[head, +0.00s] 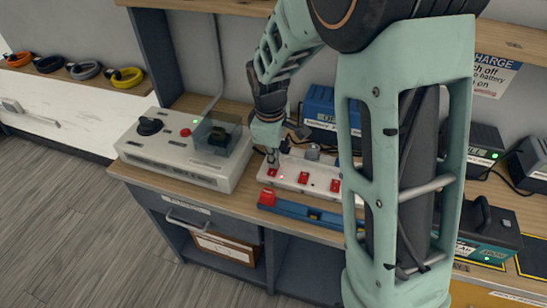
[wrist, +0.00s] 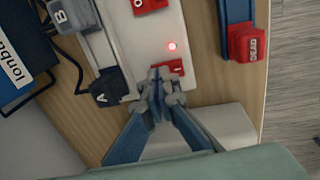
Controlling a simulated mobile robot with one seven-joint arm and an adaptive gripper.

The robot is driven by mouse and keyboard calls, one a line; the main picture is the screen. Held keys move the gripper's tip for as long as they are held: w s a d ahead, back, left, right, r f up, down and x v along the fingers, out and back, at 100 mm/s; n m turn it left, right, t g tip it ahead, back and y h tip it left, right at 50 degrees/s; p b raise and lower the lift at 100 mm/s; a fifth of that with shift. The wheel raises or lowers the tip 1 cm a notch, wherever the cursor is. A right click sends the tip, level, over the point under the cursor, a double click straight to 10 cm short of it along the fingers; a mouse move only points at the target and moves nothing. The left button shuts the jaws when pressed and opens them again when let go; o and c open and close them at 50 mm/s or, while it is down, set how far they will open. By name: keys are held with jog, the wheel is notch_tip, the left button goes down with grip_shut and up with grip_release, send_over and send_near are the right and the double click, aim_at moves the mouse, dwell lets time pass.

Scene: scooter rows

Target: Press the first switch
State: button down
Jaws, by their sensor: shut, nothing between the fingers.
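The white power strip (head: 320,172) lies on the bench with several red switches along it. The leftmost switch (head: 271,173) is at its left end; in the wrist view this red switch (wrist: 175,67) is partly hidden by my fingertips. A red light (wrist: 172,46) glows on the strip beside it. My gripper (head: 272,160) points down over that end of the strip. Its fingers are shut and empty, and the fingertips (wrist: 160,76) are at the switch's edge; whether they touch it I cannot tell. A second red switch (wrist: 150,4) shows at the wrist view's top edge.
A grey control box (head: 178,160) with a black knob and clear cover stands left of the strip. A blue bar (head: 310,214) with a red end marked DEAD (wrist: 248,43) lies in front. Blue chargers (head: 322,118) stand behind.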

jog(key=shift+w+d+f, duration=0.1)
jog(key=shift+f, duration=0.25)
jog(key=shift+s+a+r, duration=0.15)
jog(key=shift+s+a, duration=0.15)
jog(key=shift+s, duration=0.45)
jog(key=shift+r, duration=0.1)
notch_tip(320, 180, up, 14)
jog(key=w+p, duration=0.1)
jog(key=p, duration=0.3)
jog(key=shift+w+d, duration=0.25)
jog(key=shift+d, duration=0.05)
